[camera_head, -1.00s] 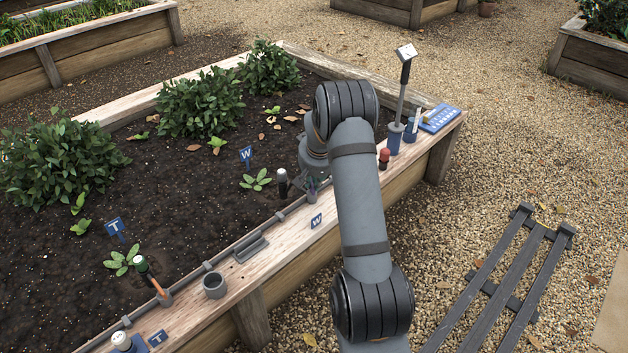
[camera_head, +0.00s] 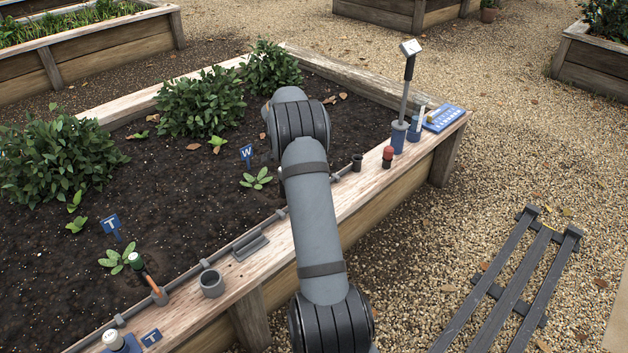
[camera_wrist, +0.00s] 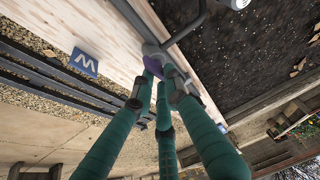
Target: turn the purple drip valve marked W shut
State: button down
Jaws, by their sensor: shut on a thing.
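The purple drip valve (camera_wrist: 154,65) shows in the wrist view, partly hidden between the green fingers of my gripper (camera_wrist: 161,80). The fingers are closed around it, beside the grey drip pipe (camera_wrist: 186,27). A blue tag marked W (camera_wrist: 84,62) lies on the plank next to the valve. In the head view my arm covers the valve, the gripper and that tag. A blue W stake (camera_head: 246,152) stands in the soil beside a small seedling (camera_head: 256,178). The valve's exact handle angle cannot be told.
Along the plank rim (camera_head: 352,205) stand a dark cup (camera_head: 357,162), a red-topped item (camera_head: 388,157), a blue holder with a tall tool (camera_head: 399,135) and a grey cup (camera_head: 211,284). Blue T markers (camera_head: 111,224) are at the left. Gravel lies on the right.

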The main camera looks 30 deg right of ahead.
jog(key=shift+a+m+g, duration=0.1)
jog(key=shift+m+g, duration=0.2)
jog(key=shift+m, duration=0.3)
jog(key=c, duration=1.7)
grip_release()
jog(key=shift+c, duration=0.2)
jog(key=v, duration=1.2)
jog(key=x, duration=1.2)
jog(key=shift+f, duration=0.1)
